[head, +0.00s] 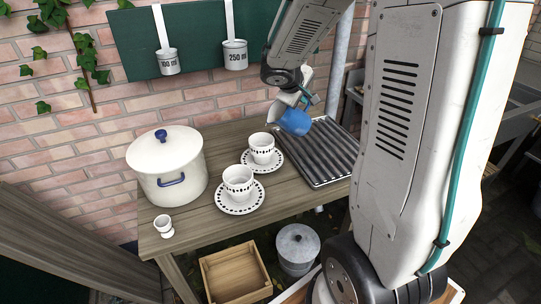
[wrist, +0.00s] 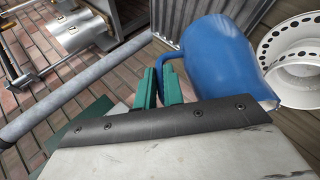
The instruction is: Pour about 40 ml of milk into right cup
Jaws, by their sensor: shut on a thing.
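A blue jug (head: 294,121) hangs from my gripper (head: 304,98) above the back of the table. In the wrist view, my green fingers (wrist: 161,80) are shut on the handle of the jug (wrist: 215,55). The jug is tilted, with its mouth toward the cups; a pale patch shows at its lip, and I cannot tell whether milk is flowing. The right cup (head: 263,150), white with a dark pattern, stands on its saucer (head: 272,166) just below and left of the jug. The left cup (head: 238,184) stands nearer on its own saucer (head: 240,208). Both cups' insides are unclear.
A white lidded pot (head: 165,170) and a small egg cup (head: 163,226) stand at the table's left. A ribbed dark tray (head: 322,158) lies at the right. Ladles (head: 235,55) hang on a green board behind. A wooden crate (head: 235,277) and metal can (head: 298,250) sit below.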

